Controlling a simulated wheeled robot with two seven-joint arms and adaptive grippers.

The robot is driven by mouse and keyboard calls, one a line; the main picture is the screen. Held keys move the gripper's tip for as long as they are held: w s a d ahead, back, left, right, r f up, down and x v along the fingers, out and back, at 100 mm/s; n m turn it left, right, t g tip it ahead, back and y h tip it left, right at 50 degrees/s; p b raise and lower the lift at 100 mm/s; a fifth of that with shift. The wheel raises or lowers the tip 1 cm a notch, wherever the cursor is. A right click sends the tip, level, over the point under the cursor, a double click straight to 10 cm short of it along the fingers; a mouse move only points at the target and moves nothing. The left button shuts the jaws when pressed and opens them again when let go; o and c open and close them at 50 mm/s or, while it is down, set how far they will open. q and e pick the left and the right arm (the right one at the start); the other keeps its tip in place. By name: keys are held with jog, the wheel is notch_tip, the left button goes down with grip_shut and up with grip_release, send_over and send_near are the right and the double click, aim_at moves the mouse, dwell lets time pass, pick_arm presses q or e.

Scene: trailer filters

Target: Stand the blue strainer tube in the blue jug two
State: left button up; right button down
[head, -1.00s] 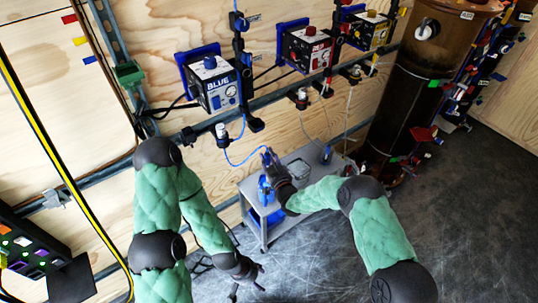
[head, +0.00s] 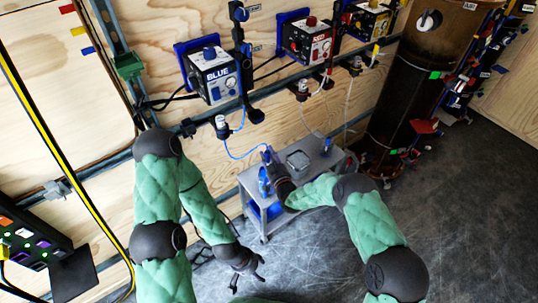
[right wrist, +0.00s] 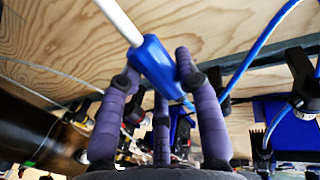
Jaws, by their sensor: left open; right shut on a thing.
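My right gripper (head: 270,165) is over the left side of the grey cart. In the right wrist view its purple fingers (right wrist: 157,72) are shut on the blue body of the strainer tube (right wrist: 154,58); a white tube runs from it to the upper left. A blue jug-like thing (head: 263,182) stands on the cart's left side, close beside the gripper and partly hidden; I cannot read which jug it is. Whether the tube touches it cannot be told. My left gripper (head: 248,268) is open and empty, low over the floor left of the cart.
A BLUE-labelled box (head: 212,75) hangs above with a blue hose (head: 245,157). A brown tank (head: 408,100) stands right. Floor in front is clear.

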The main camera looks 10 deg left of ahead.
jog(key=shift+f, duration=0.85)
dwell(0.7)
jog(key=c, duration=0.8)
grip_release()
jog(key=v, duration=1.2)
